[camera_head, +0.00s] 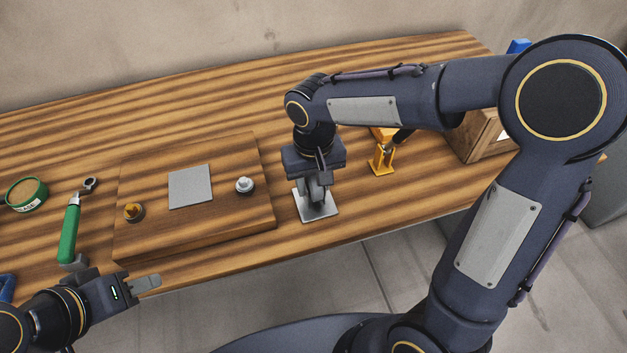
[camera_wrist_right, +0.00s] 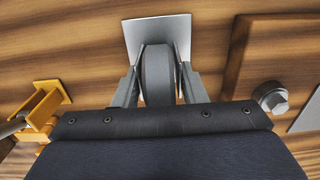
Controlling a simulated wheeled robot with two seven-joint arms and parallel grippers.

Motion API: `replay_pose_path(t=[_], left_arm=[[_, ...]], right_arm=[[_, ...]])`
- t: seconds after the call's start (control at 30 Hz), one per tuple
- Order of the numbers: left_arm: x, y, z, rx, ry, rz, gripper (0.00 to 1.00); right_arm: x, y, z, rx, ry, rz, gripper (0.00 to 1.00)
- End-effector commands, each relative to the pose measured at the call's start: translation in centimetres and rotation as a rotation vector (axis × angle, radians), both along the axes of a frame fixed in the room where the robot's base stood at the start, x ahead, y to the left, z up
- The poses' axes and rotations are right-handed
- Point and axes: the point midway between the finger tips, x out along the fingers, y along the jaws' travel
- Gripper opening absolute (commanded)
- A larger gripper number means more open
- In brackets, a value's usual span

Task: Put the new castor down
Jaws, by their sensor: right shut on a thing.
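The castor shows in the right wrist view as a dark grey wheel (camera_wrist_right: 156,75) with a pale square plate (camera_wrist_right: 133,35) below it. My right gripper (camera_head: 317,197) is shut on the wheel, with one finger on each side. In the head view the castor's plate (camera_head: 324,212) is flat at the table's front part, right of the wooden board; I cannot tell whether it touches the table. The gripper hides most of the wheel there. My left gripper (camera_head: 145,283) is off the table's front edge at lower left; its finger gap is not clear.
A yellow stand (camera_head: 381,160) is right of the castor.

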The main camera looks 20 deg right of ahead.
Motion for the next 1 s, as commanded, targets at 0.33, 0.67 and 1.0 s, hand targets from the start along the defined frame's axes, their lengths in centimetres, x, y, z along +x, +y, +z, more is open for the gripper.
replay_pose_path(t=[0.33,0.67,1.0], left_arm=[[0.0,0.0,-0.2,0.0,0.0,0.0,0.36],[0.0,0.0,-0.1,0.0,0.0,0.0,0.36],[0.0,0.0,0.8,0.0,0.0,0.0,0.36]], right_arm=[[0.0,0.0,-0.3,0.0,0.0,0.0,0.55],[0.0,0.0,-0.1,0.0,0.0,0.0,0.6],[0.1,0.1,5.3,0.002,-0.006,-0.002,0.6]])
